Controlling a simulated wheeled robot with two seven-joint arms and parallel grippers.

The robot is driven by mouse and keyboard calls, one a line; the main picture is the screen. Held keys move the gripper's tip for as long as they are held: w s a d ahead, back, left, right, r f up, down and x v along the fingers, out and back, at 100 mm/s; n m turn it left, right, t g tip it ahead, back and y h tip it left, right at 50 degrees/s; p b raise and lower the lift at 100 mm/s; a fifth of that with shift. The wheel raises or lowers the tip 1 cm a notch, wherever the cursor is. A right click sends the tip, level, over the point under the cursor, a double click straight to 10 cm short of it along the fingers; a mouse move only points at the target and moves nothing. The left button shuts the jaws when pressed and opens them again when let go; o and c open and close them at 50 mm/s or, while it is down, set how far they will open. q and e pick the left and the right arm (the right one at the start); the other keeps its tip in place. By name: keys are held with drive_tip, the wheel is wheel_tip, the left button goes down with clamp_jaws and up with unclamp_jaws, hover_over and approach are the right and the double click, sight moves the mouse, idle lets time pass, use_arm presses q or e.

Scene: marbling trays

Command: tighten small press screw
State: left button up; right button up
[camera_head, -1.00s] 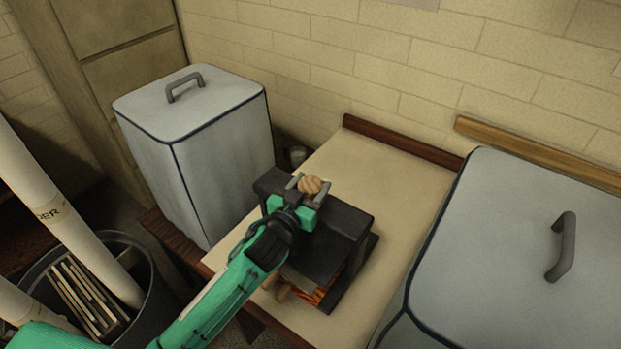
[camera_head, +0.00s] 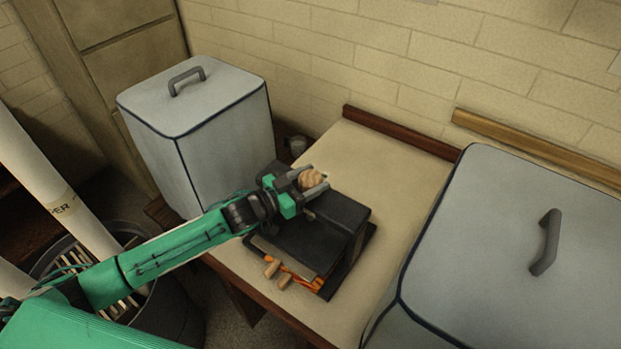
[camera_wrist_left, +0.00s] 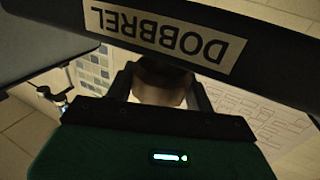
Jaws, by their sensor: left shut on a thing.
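The small press (camera_head: 345,222) is a dark block-shaped frame on the cream table. Its round wooden screw knob (camera_head: 311,178) sits at the top. My left gripper (camera_head: 314,182) is shut on the knob, one finger on each side. In the left wrist view the brown knob (camera_wrist_left: 160,84) shows between the two fingers, under a dark beam of the press (camera_wrist_left: 60,12) with a label reading DOBBREL upside down. The screw's thread is hidden. My right gripper is not in view.
Orange-edged material and two wooden handle ends (camera_head: 279,275) stick out at the press's front. Tall grey covered boxes stand at left (camera_head: 185,105) and right (camera_head: 480,250). The table (camera_head: 385,165) is clear behind the press. A bin with rolls (camera_head: 175,310) stands lower left.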

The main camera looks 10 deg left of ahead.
use_arm(q)
drive_tip(key=shift+r, duration=0.1)
drive_tip(key=o, duration=1)
drive_tip(key=shift+c, duration=0.2)
drive_tip(key=shift+s+a+f, duration=0.2)
drive_tip(key=shift+s+a, duration=0.1)
drive_tip(key=shift+a, duration=0.05)
drive_tip(key=b+v, duration=0.4)
drive_tip(key=v, duration=0.9)
drive_tip(key=shift+b, duration=0.3)
drive_tip(key=shift+r, duration=0.15)
